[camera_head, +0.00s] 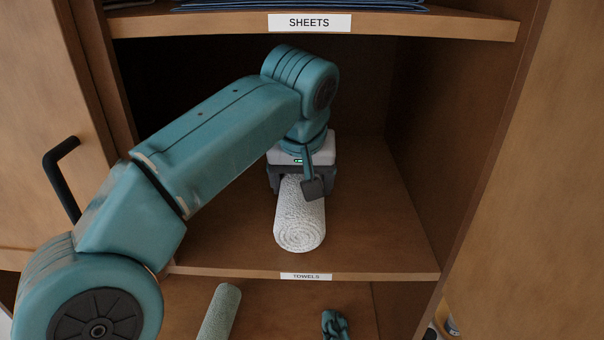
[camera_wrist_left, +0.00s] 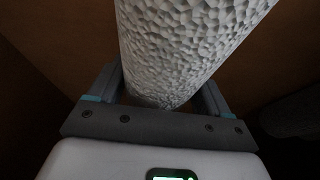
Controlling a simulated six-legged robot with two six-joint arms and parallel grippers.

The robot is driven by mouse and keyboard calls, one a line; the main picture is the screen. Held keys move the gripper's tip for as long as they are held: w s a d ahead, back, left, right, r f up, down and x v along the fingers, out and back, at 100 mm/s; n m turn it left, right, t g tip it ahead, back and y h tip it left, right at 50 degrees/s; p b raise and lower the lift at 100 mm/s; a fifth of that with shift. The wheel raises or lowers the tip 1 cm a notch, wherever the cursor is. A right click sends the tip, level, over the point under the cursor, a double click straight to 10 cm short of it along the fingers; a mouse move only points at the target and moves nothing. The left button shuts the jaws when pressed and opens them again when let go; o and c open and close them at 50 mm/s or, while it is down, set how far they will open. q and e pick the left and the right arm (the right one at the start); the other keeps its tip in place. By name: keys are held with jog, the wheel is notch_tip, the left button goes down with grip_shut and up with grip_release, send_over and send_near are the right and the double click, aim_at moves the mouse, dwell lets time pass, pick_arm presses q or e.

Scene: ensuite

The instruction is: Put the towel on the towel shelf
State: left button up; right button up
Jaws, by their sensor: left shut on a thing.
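A white rolled towel (camera_head: 299,222) is inside the cupboard at the level of the shelf labelled TOWELS (camera_head: 380,258), its rolled end facing out. My left gripper (camera_head: 298,188) is shut on the towel's far part from above and behind. In the left wrist view the textured towel (camera_wrist_left: 185,45) runs between the two fingers of my left gripper (camera_wrist_left: 160,95). The towel appears to lie on or just above the shelf board; I cannot tell if it touches.
The shelf labelled SHEETS (camera_head: 440,22) is above, with dark blue folded cloth on it. A cupboard door with a black handle (camera_head: 60,175) is at left. The towel shelf is bare right of the towel.

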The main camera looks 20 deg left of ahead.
aim_at(300, 232)
pick_arm(q)
jog(key=shift+s+d, duration=0.15)
jog(key=shift+s, duration=0.2)
jog(key=shift+w+f, duration=0.1)
jog(key=o, duration=1.1)
jog(key=shift+w+f, duration=0.15)
jog(key=shift+w, duration=0.05)
jog(key=shift+s, duration=0.25)
jog(key=shift+r, duration=0.35)
jog(key=shift+s+d+r, duration=0.1)
jog(key=shift+r, duration=0.2)
jog(key=s+b, duration=0.2)
jog(key=s+d+b, duration=0.1)
jog(key=shift+s+f, duration=0.15)
jog(key=shift+f, duration=0.1)
jog(key=s, duration=0.2)
jog(key=s+d+b, duration=0.1)
jog(key=s, duration=0.1)
jog(key=s+d+b, duration=0.1)
jog(key=s, duration=0.2)
jog(key=shift+s+r, duration=0.1)
jog(key=shift+r, duration=0.15)
jog(key=shift+s+b, duration=0.2)
jog(key=shift+b, duration=0.1)
jog(key=shift+s, duration=0.15)
jog(key=shift+s+d+r, duration=0.1)
jog(key=shift+s+r, duration=0.05)
jog(key=shift+s, duration=0.2)
jog(key=shift+w, duration=0.3)
jog(key=shift+s, duration=0.1)
